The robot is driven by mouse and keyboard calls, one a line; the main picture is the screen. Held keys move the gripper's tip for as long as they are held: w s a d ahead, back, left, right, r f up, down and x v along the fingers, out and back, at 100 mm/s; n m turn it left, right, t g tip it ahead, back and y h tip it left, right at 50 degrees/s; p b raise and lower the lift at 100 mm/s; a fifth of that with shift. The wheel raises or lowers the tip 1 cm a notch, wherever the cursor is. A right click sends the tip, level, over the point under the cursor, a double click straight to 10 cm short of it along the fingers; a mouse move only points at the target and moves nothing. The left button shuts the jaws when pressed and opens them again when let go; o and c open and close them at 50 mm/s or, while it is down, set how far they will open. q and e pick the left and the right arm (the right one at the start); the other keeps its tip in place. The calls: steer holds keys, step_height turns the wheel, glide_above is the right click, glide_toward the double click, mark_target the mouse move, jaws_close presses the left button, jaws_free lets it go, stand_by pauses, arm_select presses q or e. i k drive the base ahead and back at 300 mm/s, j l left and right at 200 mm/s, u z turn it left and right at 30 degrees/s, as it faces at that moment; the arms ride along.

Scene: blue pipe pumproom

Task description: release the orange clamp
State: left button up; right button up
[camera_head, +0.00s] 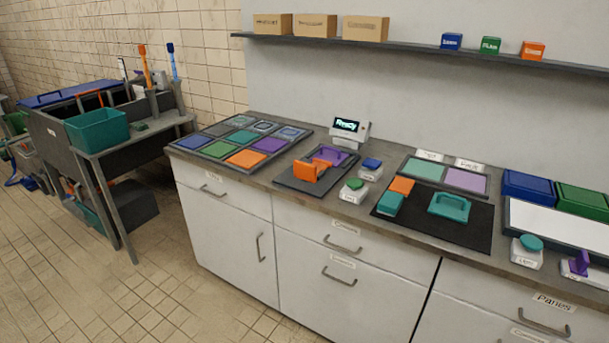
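An orange clamp-like block (307,171) stands upright on a dark grey board (291,184) in the middle of the counter. A purple piece (333,155) sits just behind it on the same board. I cannot tell from here exactly how the orange clamp is held or what it grips. Neither of my grippers shows in the head view.
A display (346,126) reading "Ready" stands behind the board. Blue (371,164) and green-topped (354,185) button boxes stand to its right. A tray of coloured squares (208,131) lies left. A black mat (468,232) holds teal pieces. Open floor lies in front.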

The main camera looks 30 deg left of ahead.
mark_target(302, 170)
steer(key=i+j, duration=0.2)
steer(key=i, duration=0.3)
steer(key=i+j, duration=0.2)
steer(key=i, duration=0.25)
steer(key=i+j, duration=0.2)
steer(key=i, duration=0.3)
